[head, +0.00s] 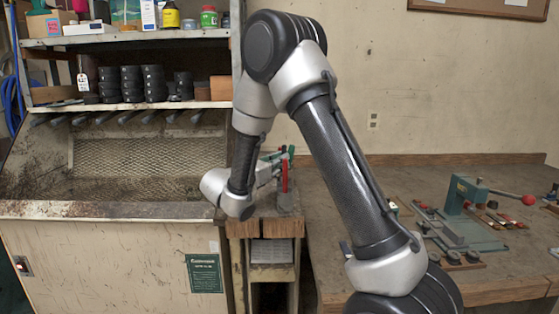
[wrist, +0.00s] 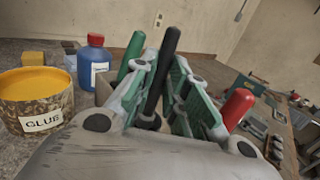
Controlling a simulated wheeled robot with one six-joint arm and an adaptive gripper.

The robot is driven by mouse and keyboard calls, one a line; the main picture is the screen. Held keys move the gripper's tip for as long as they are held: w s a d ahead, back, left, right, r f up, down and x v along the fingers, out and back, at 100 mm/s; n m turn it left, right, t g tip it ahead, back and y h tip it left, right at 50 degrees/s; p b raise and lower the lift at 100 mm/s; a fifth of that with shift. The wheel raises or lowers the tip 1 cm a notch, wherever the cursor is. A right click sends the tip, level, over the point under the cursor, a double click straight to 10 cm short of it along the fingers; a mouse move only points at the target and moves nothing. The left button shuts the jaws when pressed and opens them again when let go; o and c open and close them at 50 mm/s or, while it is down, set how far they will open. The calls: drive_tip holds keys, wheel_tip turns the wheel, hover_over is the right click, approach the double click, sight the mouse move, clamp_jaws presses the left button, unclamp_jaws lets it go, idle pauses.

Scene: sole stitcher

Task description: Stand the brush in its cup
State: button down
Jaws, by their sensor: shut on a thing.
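My gripper (wrist: 160,100) has green-padded fingers closed around an upright black handle, which I take to be the brush (wrist: 166,62). The handle rises above the fingertips, leaning slightly right; its lower end and bristles are hidden. In the head view my gripper (head: 270,166) is over the small bench beside the bin, mostly behind my arm. I cannot make out the brush's cup for certain. A greyish box-like edge (wrist: 104,88) shows behind the left finger, but I cannot tell whether it is the cup.
A yellow glue pot (wrist: 38,98) and a blue bottle (wrist: 93,62) stand left of my gripper. A green handle (wrist: 132,52) stands behind the left finger, a red handle (wrist: 236,108) beside the right. A green press (head: 465,215) stands on the right bench.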

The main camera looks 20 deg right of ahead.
drive_tip(key=c, duration=1.3)
unclamp_jaws()
drive_tip(key=v, duration=1.2)
